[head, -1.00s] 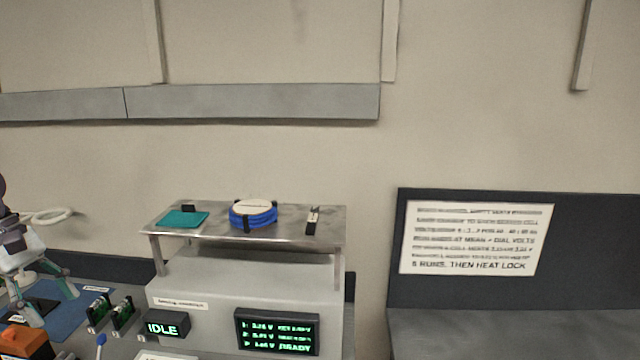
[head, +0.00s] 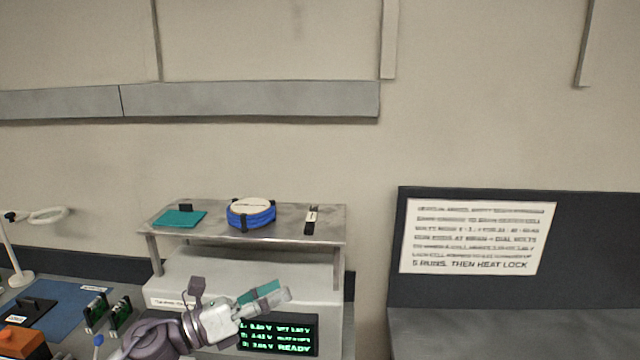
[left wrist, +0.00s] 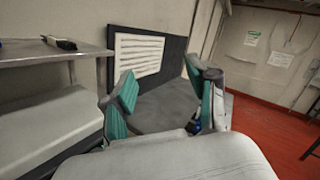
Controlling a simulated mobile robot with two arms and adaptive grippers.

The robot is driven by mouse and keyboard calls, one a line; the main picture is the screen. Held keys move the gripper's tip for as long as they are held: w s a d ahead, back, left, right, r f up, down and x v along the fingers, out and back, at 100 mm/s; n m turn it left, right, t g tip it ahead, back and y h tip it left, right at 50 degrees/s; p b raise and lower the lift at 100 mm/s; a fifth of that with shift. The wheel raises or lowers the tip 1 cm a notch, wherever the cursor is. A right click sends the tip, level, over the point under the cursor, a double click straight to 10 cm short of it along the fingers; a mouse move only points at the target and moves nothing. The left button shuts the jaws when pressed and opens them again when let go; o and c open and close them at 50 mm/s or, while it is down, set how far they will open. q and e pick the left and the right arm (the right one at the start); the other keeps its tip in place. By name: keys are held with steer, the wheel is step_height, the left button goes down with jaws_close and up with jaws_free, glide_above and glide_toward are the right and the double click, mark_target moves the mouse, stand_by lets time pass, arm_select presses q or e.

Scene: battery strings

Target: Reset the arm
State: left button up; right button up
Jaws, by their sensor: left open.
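My left gripper (head: 268,294) is in front of the grey machine (head: 200,265), at the bottom middle of the head view. Its arm comes up from the lower left, and the gripper points right. In the left wrist view its two teal fingers (left wrist: 160,105) stand apart with nothing between them. The gripper covers part of the machine's front, including the left display. The right display (head: 280,338) is partly visible and reads READY. My right gripper is in neither view.
A metal shelf (head: 325,228) above the machine holds a teal pad (head: 180,218), a blue coil (head: 251,213) and a small black item (head: 310,221). A blue mat (head: 62,308), orange block (head: 22,344) and green boards (head: 96,311) lie left. A sign (head: 478,238) stands right.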

arm_select(q)
steer(key=s+a+f+n+t+y, duration=0.4)
steer(key=f+n+y, duration=0.4)
steer(key=n, duration=0.8)
steer(key=s+a+f+n+t+y, duration=0.25)
steer(key=a+f+n+y, duration=0.45)
steer(key=n, duration=0.8)
steer(key=s+a+f+n+g+y, duration=0.1)
steer(key=s+f+n+g, duration=0.5)
steer(key=s, duration=0.7)
steer(key=s+a+f+n+g+y, duration=0.1)
steer(key=s+f+n+g, duration=0.45)
steer(key=s, duration=0.75)
step_height(320, 180, down, 43)
steer(key=s+m+g+b, duration=0.2)
steer(key=b, duration=1.1)
steer(key=s+a+f+b, duration=0.1)
steer(key=s+f+b, duration=0.3)
steer(key=s+f, duration=0.3)
steer(key=s+a+f+g+b, duration=0.1)
steer(key=s+f+b, duration=0.4)
steer(key=f, duration=1.1)
steer(key=s, duration=0.3)
steer(key=shift+s+a, duration=0.2)
steer(key=shift+s, duration=0.1)
